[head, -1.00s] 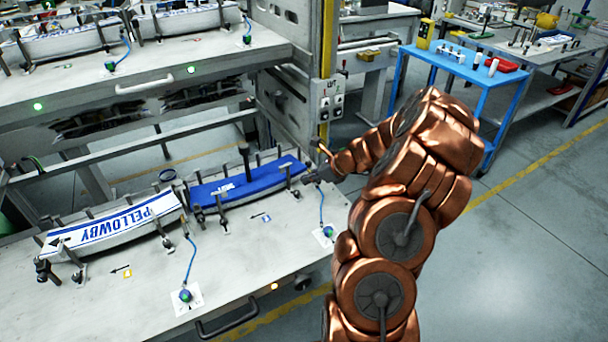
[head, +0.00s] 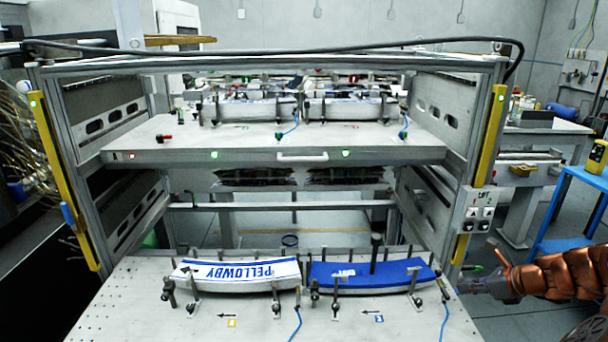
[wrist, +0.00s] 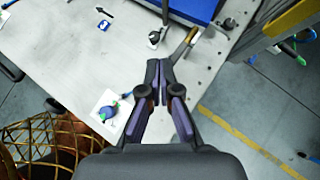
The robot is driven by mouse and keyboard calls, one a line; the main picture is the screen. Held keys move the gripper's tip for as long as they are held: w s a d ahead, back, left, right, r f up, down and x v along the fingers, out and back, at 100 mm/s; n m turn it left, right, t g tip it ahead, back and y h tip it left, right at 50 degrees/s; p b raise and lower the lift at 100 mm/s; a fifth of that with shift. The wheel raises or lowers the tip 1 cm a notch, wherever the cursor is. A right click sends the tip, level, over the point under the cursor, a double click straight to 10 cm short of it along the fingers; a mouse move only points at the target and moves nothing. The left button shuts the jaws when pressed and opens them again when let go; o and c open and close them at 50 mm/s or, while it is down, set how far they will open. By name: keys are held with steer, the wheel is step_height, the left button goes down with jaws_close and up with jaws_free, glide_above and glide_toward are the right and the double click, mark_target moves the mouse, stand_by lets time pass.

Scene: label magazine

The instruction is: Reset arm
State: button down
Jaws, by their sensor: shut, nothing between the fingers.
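My gripper (wrist: 160,72) is in the wrist view, its dark fingers closed together at the tips with nothing between them. It is over the edge of the lower shelf (wrist: 60,50), near a post with a tan handle. In the head view my copper-coloured arm (head: 560,275) comes in from the right. My gripper (head: 470,284) is beside the right end of the lower shelf, near the blue label stack (head: 400,275).
The rack's upper shelf (head: 230,158) holds more stacks. Yellow-edged uprights (head: 492,135) flank the rack, and a switch box (head: 478,212) is on the right one. A blue cart (head: 585,180) stands at right. Floor shows beyond the shelf edge (wrist: 270,110).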

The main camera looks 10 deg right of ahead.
steer(key=s+a+r+n+g, duration=0.2)
steer(key=a+n, duration=0.3)
steer(key=a, duration=0.4)
steer(key=s+a+r+n+g+y, duration=0.1)
steer(key=s+a+r+n+g, duration=0.1)
steer(key=a+n, duration=0.5)
steer(key=s+a+r+n+g, duration=0.2)
steer(key=a+n, duration=0.1)
steer(key=a, duration=0.8)
steer(key=s+a+n+g+h, duration=0.2)
steer(key=s+a+n, duration=0.5)
steer(key=s, duration=0.3)
steer(key=s+n+g+h, duration=0.2)
steer(key=s+n, duration=0.6)
steer(key=s, duration=0.5)
steer(key=shift+d+h, duration=0.25)
steer(key=shift+h, duration=0.45)
